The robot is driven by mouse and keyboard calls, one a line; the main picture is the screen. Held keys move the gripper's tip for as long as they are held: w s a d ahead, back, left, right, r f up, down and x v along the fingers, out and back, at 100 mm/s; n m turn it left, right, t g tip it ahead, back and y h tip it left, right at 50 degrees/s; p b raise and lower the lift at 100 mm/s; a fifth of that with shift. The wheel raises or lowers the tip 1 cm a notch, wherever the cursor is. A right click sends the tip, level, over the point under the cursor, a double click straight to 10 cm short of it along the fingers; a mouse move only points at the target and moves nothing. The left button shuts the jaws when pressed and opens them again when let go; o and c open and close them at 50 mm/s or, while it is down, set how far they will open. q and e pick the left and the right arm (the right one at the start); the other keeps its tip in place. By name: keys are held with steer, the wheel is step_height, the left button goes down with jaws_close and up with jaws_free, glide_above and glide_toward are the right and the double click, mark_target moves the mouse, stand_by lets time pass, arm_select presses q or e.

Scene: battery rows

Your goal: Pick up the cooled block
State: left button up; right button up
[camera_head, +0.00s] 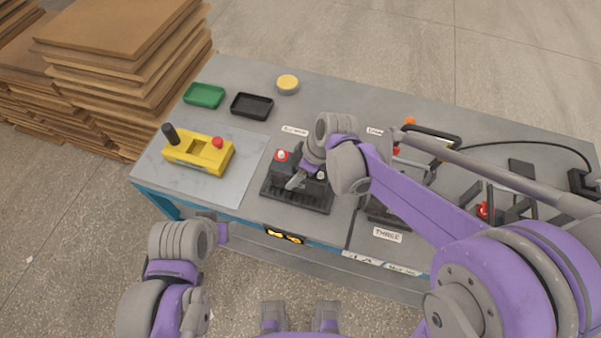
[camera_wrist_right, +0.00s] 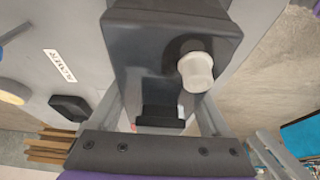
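In the head view, a dark block with a red knob (camera_head: 281,156) and a pale knob (camera_head: 321,174) sits on a black ribbed base (camera_head: 295,201) on the grey table. My right gripper (camera_head: 298,180) is down at this block, and its wrist hides part of it. In the right wrist view, the dark block (camera_wrist_right: 150,45) with its pale knob (camera_wrist_right: 195,72) fills the space ahead of the fingers. A narrow dark part (camera_wrist_right: 161,117) lies between the fingers, with visible gaps on both sides. My left arm is folded at the lower left; its fingertips do not show.
A yellow box (camera_head: 198,154) with a red button, a green tray (camera_head: 204,95), a black tray (camera_head: 252,106) and a yellow-topped round thing (camera_head: 288,84) stand left and back. More stations with black parts lie right, partly behind my right arm. Stacked boards (camera_head: 120,60) stand beyond the table.

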jaws_close()
